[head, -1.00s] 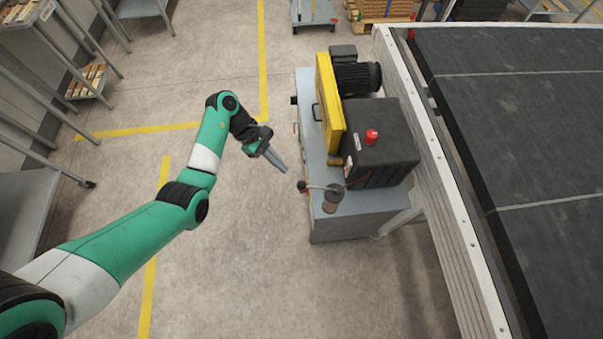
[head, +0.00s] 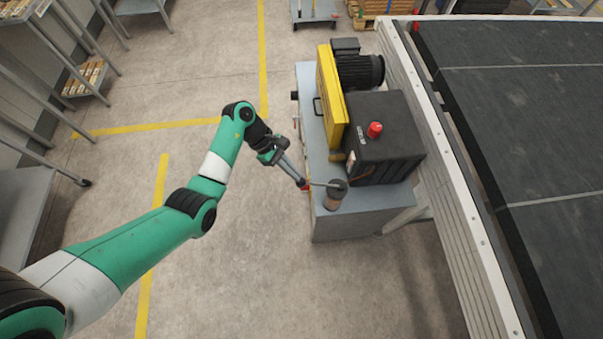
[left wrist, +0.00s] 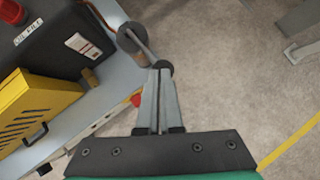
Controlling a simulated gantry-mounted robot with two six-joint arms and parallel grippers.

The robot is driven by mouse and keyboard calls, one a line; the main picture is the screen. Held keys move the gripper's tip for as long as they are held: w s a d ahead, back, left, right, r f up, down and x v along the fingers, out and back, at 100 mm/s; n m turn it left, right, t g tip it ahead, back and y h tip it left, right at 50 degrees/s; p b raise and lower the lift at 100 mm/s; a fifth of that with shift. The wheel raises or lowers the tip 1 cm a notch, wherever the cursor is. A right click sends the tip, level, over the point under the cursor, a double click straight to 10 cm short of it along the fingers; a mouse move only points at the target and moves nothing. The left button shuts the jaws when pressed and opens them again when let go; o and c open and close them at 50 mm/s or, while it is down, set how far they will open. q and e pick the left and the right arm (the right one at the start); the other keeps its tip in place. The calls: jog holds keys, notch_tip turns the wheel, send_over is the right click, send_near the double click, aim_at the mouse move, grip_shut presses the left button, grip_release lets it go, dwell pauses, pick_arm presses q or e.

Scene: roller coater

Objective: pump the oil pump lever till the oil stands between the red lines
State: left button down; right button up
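The oil pump (head: 335,196) is a brownish cylinder with a dark top on the grey cabinet, and it also shows in the left wrist view (left wrist: 131,41). Its thin metal lever (head: 320,184) reaches left past the cabinet edge and ends in a black knob (left wrist: 163,68). My left gripper (head: 301,183) has its fingers together, with only a thin line between them. Its fingertips are at the knob and seem to touch it, not visibly around it. The oil level and the red lines cannot be made out. My right gripper is out of view.
The cabinet (head: 350,222) also carries a yellow guard (head: 331,98), a motor (head: 360,75) and a black box (head: 385,140) with a red cap (head: 375,130). A wide dark conveyor (head: 530,130) stands to the right. The floor left of the cabinet is clear.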

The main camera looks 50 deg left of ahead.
aim_at(320, 184)
pick_arm(q)
jog(key=shift+d+f, duration=0.1)
jog(key=shift+d, duration=0.05)
jog(key=f+b, duration=0.2)
jog(key=f, duration=0.1)
jog(key=f+b, duration=0.1)
jog(key=shift+w+d+f+b, duration=0.1)
jog(key=shift+d+f+b, duration=0.15)
jog(key=shift+d+b, duration=0.15)
jog(key=shift+a+r, duration=0.1)
jog(key=shift+a, duration=0.1)
